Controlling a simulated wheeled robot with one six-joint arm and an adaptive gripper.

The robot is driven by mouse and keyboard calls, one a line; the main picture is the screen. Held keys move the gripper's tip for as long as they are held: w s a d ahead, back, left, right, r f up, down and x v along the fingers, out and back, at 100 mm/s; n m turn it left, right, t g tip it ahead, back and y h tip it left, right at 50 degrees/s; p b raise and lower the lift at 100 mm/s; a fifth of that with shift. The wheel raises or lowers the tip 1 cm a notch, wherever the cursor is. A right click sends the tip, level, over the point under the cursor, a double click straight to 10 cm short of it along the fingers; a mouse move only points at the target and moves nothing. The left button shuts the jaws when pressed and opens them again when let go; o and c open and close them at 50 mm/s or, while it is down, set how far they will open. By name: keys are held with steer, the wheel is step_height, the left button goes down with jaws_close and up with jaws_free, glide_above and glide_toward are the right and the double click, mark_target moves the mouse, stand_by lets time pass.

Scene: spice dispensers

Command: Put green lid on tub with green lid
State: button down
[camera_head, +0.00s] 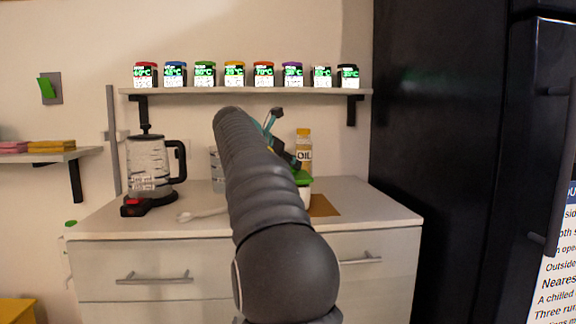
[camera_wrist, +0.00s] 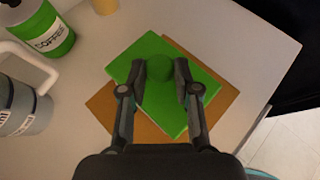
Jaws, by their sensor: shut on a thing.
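A square green lid (camera_wrist: 185,107) with a round knob (camera_wrist: 160,70) fills the middle of the wrist view. My gripper (camera_wrist: 158,72) has one finger on each side of the knob and is shut on it. In the head view, the green lid (camera_head: 302,178) shows just right of my arm, with a white tub (camera_head: 306,191) directly below it. Whether the lid touches the tub's rim cannot be told. In the wrist view the lid hides the tub. My gripper is mostly hidden behind my arm in the head view.
A brown board (camera_wrist: 107,105) lies under the lid on the counter (camera_head: 375,207). A green coffee container (camera_wrist: 45,30) and a grey vessel with a white handle (camera_wrist: 18,108) stand left. An oil bottle (camera_head: 304,150) stands behind; a kettle (camera_head: 148,165) is left. Several jars (camera_head: 205,74) line the shelf.

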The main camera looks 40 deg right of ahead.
steer(key=shift+f, duration=0.6)
steer(key=c, duration=0.8)
jaws_free()
steer(key=shift+c, duration=0.2)
steer(key=shift+r, duration=0.55)
steer(key=p+v, duration=0.1)
steer(key=v, duration=1.1)
steer(key=shift+a, duration=0.1)
